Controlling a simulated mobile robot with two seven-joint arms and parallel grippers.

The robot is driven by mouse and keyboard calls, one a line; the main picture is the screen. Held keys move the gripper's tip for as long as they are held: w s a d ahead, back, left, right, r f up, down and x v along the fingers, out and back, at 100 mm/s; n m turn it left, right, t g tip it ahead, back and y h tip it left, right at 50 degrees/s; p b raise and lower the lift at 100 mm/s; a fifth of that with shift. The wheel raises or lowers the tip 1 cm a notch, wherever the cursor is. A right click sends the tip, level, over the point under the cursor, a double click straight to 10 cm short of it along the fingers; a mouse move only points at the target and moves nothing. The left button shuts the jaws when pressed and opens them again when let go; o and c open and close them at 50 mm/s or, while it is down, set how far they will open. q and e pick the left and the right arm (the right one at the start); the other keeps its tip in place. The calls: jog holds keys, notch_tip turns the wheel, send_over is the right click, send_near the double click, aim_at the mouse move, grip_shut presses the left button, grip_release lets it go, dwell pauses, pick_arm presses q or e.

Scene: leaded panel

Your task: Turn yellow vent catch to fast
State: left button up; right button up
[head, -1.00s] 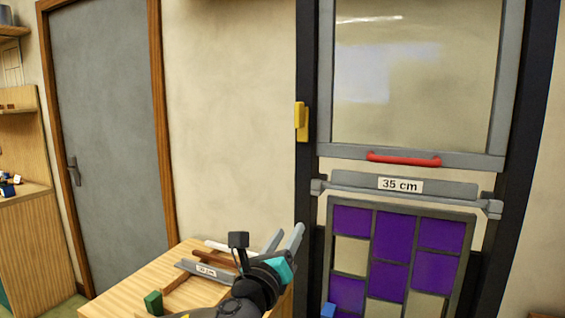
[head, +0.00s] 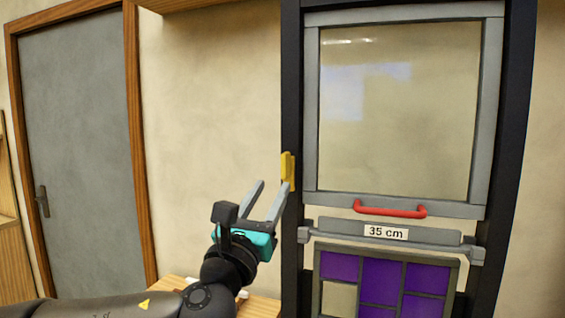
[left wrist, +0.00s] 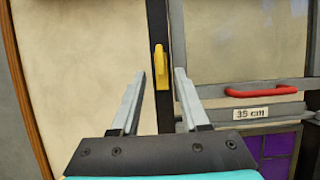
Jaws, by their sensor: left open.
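The yellow vent catch (head: 287,170) is on the dark left post of the frame, upright, beside the glass sash (head: 400,110). In the left wrist view the catch (left wrist: 160,67) stands upright beyond the fingertips, between them and nearer the right one. My left gripper (head: 270,184) is open and empty, just below and left of the catch in the head view. One fingertip overlaps the catch's lower end in the head view; I cannot tell whether they touch. In the left wrist view the gripper (left wrist: 160,72) points at the post. My right gripper is not in view.
A red handle (head: 390,208) is on the sash's bottom rail. Below it is a grey bar labelled 35 cm (head: 385,233) and a purple leaded panel (head: 382,268). A wooden table (head: 256,307) is low, behind my arm. The wall left of the post is clear.

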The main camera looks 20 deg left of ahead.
aim_at(283, 167)
pick_arm(q)
jog(key=p+x, duration=0.1)
jog(key=x, duration=0.7)
jog(key=shift+p, duration=0.3)
jog(key=shift+c, duration=0.2)
grip_shut()
